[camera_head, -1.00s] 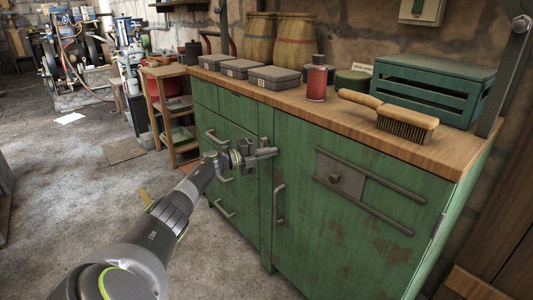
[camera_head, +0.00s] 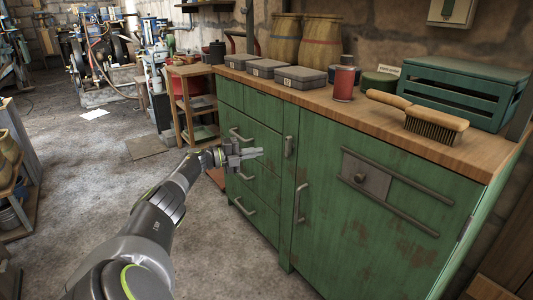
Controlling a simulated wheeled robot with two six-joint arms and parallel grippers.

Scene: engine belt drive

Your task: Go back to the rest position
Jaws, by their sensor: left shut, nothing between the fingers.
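My left gripper (camera_head: 250,156) is shut and empty. It is in front of the drawers of the green cabinet (camera_head: 355,235), at about the height of the upper drawer handles. No object is between its fingers. My left arm comes in from the bottom left. My right gripper is not in view.
On the wooden worktop stand several grey boxes (camera_head: 300,77), a red can (camera_head: 344,82), a brush (camera_head: 432,124), a green crate (camera_head: 465,88) and two sacks (camera_head: 285,38). A wooden shelf stand (camera_head: 187,105) is left of the cabinet. The concrete floor (camera_head: 85,175) at left is mostly clear.

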